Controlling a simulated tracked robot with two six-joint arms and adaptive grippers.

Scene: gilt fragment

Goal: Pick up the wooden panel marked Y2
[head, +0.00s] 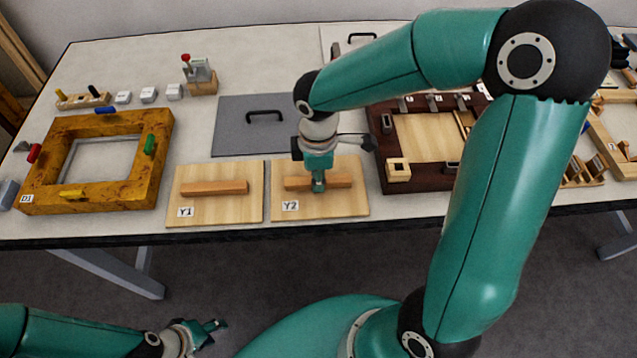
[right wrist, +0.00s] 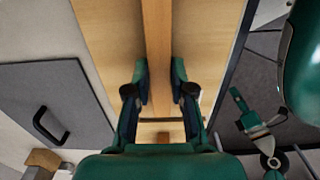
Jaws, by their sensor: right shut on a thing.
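The wooden panel marked Y2 (head: 345,205) lies on the table near its front edge, with a raised wooden bar (head: 340,181) across it. My right gripper (head: 318,188) is over the panel and shut on this bar. In the right wrist view the fingers (right wrist: 160,90) sit on both sides of the bar (right wrist: 158,35), and the panel (right wrist: 205,40) spreads out behind them. The panel appears to rest flat; any small gap under it cannot be told. My left gripper (head: 208,332) is empty, low in front of the table; its fingers look apart.
A similar panel marked Y1 (head: 215,212) lies close on the left. A grey plate with a black handle (head: 230,135) lies behind. A dark framed tray (head: 385,165) stands just right of Y2. A yellow frame marked D1 (head: 150,185) is at the left.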

